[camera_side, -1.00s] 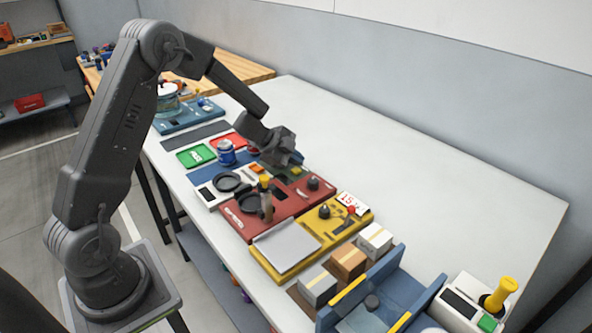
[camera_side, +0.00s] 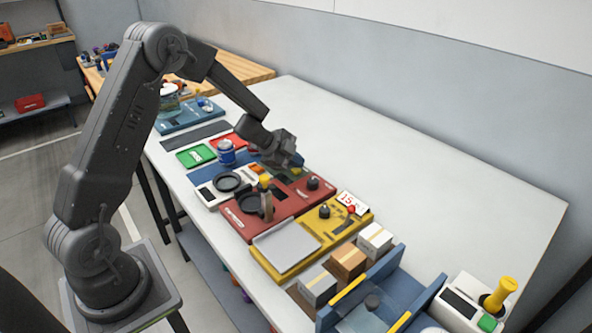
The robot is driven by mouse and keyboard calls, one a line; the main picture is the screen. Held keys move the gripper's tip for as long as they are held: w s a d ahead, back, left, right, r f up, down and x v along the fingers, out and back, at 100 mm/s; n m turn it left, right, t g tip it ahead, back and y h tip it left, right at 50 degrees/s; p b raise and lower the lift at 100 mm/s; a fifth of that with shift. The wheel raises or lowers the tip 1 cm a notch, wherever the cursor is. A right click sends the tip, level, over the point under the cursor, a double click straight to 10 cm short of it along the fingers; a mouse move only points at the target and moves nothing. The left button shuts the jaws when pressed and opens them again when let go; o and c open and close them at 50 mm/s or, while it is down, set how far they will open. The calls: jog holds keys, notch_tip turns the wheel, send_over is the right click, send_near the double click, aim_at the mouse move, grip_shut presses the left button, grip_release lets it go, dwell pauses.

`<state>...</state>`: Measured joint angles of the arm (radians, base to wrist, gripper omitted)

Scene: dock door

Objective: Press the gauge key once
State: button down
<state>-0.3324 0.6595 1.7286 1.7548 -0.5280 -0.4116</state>
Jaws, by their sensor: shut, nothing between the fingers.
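My gripper (camera_side: 294,161) is shut and empty. It points down over the far side of the work area, close above the back end of the red panel (camera_side: 240,226). A white unit (camera_side: 208,198) with a dark display, round black dishes and small orange keys (camera_side: 257,169) lies to the left of my gripper. I cannot tell which key is the gauge key, as no label is readable at this size. The spot beneath my fingertips is partly hidden by the gripper, and I cannot tell whether they touch anything.
A yellow panel (camera_side: 312,254) with a grey plate, small boxes (camera_side: 347,261) and a blue bin (camera_side: 399,255) stand nearer. A white unit (camera_side: 463,301) with a yellow lever and green key stands at lower right. Green and red trays lie further left. The table's back right is clear.

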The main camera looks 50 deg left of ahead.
aim_at(294, 171)
jog(key=shift+s+a+f, duration=0.1)
jog(key=shift+s+f, duration=0.05)
jog(key=shift+f, duration=0.35)
jog(key=shift+s+a+f, duration=0.1)
jog(key=shift+s+f, duration=0.05)
jog(key=shift+f, duration=0.3)
dwell(0.5)
jog(key=shift+r, duration=0.15)
jog(key=shift+s+a+r, duration=0.15)
jog(key=shift+r, duration=0.4)
jog(key=shift+r, duration=0.15)
jog(key=shift+r, duration=2.6)
jog(key=shift+w, duration=0.2)
